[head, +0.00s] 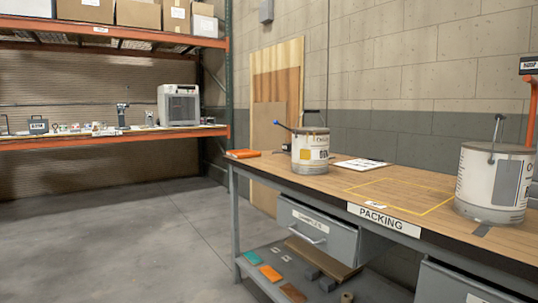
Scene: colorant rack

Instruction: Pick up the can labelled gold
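A white and grey can (309,152) with a wire handle stands upright on the wooden packing table. It bears a yellow-gold square and dark lettering that is too small to read surely. A second, larger-looking white can (494,184) stands upright at the right of the table, with a dark grey patch on its side. I cannot read a gold label on either can. Neither of my grippers is in view.
The packing table (410,195) has a yellow taped outline, clear inside. An orange book-like item (243,153) and a white sheet (361,165) lie on it. An orange shelf rack (110,138) at left holds small items and a grey machine (179,106). The floor at left is clear.

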